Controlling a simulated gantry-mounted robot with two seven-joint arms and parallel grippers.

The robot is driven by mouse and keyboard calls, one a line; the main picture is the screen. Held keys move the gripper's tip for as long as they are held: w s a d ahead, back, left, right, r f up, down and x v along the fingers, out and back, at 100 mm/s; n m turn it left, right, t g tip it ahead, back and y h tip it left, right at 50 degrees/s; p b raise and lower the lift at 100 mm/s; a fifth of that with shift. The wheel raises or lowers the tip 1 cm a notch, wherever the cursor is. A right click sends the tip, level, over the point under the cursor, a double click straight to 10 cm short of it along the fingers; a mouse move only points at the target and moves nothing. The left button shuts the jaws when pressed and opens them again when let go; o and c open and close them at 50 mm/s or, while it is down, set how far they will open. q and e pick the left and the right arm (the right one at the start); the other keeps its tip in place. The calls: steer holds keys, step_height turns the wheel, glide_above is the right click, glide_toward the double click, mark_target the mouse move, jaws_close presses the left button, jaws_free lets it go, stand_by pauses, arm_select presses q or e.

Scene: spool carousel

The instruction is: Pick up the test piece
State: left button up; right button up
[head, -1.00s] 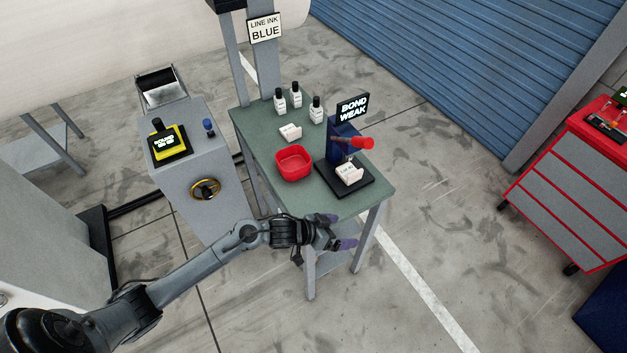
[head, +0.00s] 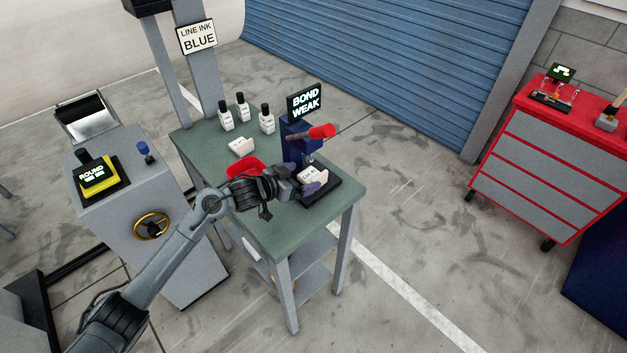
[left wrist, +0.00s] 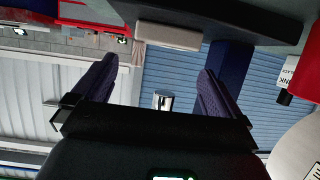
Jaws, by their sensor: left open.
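The test piece, a small white block with dark print (head: 314,174), lies on the black base of the blue press (head: 296,134) with a red handle, under a sign reading BOND WEAK. In the left wrist view a pale block (left wrist: 168,36), apparently this piece, shows upside down, ahead of the fingers and between them in the picture. My left gripper (head: 301,179) is open and empty, its purple fingertips close beside the piece on its near left side. Whether a finger touches it I cannot tell. My right gripper is out of view.
A red bowl (head: 243,167) sits behind my left arm, partly hidden. Another white block (head: 241,146) and several black-capped bottles (head: 242,107) stand farther back on the green table (head: 281,231). A grey console (head: 181,205) is at left, a red cabinet (head: 560,150) at right.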

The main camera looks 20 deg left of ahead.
mark_target(312, 176)
arm_select(q)
steer(key=shift+w+d+f, duration=0.2)
steer(key=shift+w+f, duration=0.15)
steer(key=shift+w, duration=0.25)
steer(key=shift+b+x, duration=0.65)
steer(key=shift+x, duration=1.5)
steer(key=shift+w+a, duration=0.1)
steer(key=shift+a, duration=0.05)
steer(key=shift+r, duration=0.1)
steer(key=c, duration=1)
steer(key=shift+c, duration=0.3)
